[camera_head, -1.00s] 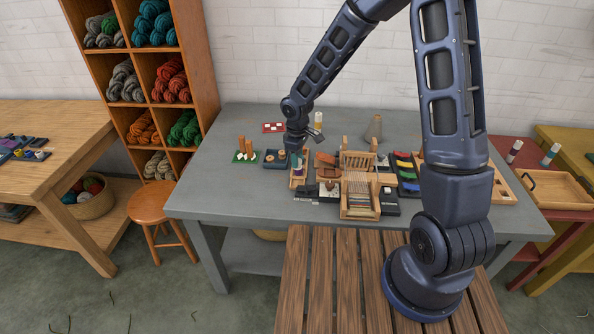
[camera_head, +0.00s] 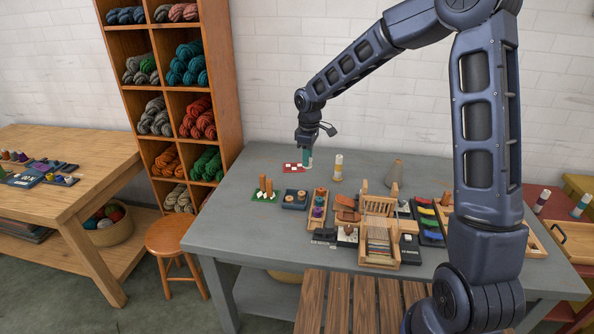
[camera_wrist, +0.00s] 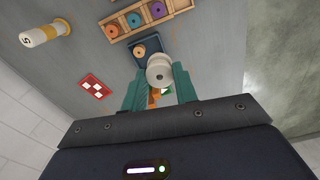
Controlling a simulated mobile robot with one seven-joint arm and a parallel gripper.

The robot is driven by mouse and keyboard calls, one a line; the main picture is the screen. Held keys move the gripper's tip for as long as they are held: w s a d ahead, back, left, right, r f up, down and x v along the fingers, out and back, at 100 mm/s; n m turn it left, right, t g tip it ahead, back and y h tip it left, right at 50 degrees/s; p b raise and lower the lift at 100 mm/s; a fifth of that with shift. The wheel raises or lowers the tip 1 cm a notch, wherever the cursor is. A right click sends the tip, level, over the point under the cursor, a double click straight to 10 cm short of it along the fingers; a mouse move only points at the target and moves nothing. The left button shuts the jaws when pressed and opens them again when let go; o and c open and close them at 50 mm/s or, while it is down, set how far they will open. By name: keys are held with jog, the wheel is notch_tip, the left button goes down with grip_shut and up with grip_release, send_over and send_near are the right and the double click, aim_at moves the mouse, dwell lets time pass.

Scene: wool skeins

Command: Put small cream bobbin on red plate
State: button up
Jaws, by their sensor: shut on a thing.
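My gripper (camera_wrist: 160,80) has green fingers and is shut on the small cream bobbin (camera_wrist: 158,70), seen end-on in the wrist view. In the head view my gripper (camera_head: 307,158) hangs above the back left of the grey table, close to the red plate (camera_head: 291,167). The bobbin is too small to make out clearly there. The red plate is flat with white squares and also shows left of the gripper in the wrist view (camera_wrist: 92,82). The bobbin is apart from it.
A wooden rack (camera_wrist: 116,29) holds several coloured bobbins. A dark blue tray (camera_head: 295,205) and a green plate (camera_head: 258,197) with orange pegs stand in front. A cream-and-yellow spool (camera_head: 338,168) stands upright to the right. A wooden loom (camera_head: 379,230) stands further right.

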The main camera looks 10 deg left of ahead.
jog(key=w+a+n, duration=0.1)
jog(key=w+a, duration=0.2)
jog(key=w, duration=0.4)
jog(key=w+a+n, duration=0.1)
jog(key=w+a, duration=0.2)
jog(key=w, duration=0.4)
jog(key=n, duration=0.3)
send_over(299, 171)
jog(key=f, duration=0.2)
notch_tip(299, 171, down, 19)
jog(key=shift+a+f, duration=0.1)
jog(key=shift+f, duration=0.1)
jog(key=shift+f, duration=0.1)
jog(key=o, duration=0.9)
jog(key=shift+o, duration=0.2)
notch_tip(299, 171, up, 12)
